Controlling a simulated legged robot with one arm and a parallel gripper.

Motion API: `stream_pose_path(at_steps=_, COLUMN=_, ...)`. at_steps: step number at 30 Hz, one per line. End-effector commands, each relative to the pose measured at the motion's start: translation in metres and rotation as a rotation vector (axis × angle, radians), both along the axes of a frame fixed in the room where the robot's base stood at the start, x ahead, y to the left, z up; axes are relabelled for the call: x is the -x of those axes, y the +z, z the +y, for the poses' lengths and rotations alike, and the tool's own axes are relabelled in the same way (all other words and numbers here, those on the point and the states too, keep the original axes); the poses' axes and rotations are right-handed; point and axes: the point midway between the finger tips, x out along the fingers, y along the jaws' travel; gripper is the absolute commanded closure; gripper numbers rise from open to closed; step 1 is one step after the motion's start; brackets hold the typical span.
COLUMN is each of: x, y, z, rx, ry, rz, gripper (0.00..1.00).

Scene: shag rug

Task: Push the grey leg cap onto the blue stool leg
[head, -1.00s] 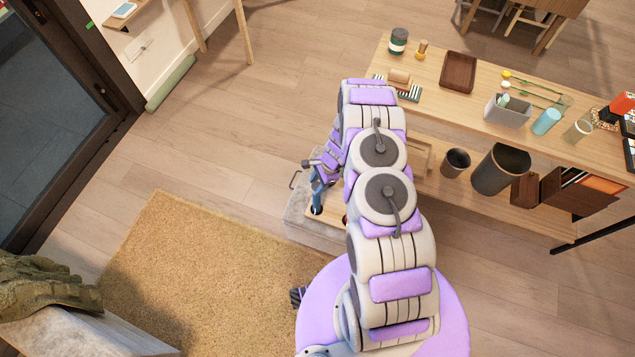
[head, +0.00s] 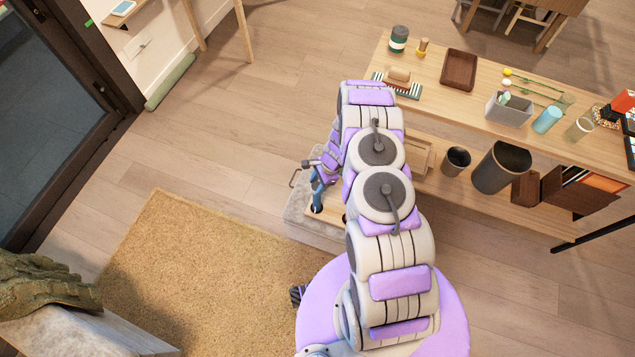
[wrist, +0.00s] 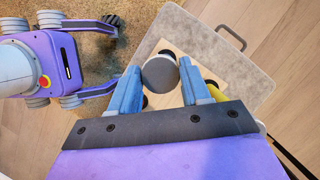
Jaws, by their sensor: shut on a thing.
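The grey leg cap (wrist: 160,74) is a round grey disc in the wrist view, between the two blue fingers of my gripper (wrist: 159,67). My gripper is shut on it. In the head view my gripper (head: 318,186) is low over a pale wooden board, partly hidden by my arm. A blue stool leg cannot be told apart from the blue fingers; anything under the cap is hidden.
The pale board (wrist: 179,44) lies on a grey block (wrist: 226,62) with a metal handle. A yellow thing (wrist: 214,90) shows beside the right finger. A tan rug (head: 200,270) lies to the left. A shelf table (head: 440,98) with several objects stands to the right.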

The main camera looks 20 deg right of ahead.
Motion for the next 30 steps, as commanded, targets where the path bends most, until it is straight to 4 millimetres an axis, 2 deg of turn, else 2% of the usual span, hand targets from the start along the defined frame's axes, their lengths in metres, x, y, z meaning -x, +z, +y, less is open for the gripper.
stream_pose_path(at_steps=14, x=0.0001, y=-0.0066, z=0.0001, rx=0.0, ry=0.0, rz=0.0, gripper=0.81)
stream_pose_path(at_steps=15, x=0.0, y=-0.0064, z=0.0, rx=0.0, ry=0.0, rz=0.0, gripper=0.5)
stream_pose_path(at_steps=24, x=0.0, y=-0.0062, z=-0.0001, rx=0.0, ry=0.0, rz=0.0, gripper=0.23)
stream_pose_path(at_steps=30, x=-0.0002, y=-0.0059, z=-0.0001, rx=0.0, ry=0.0, rz=0.0, gripper=0.23)
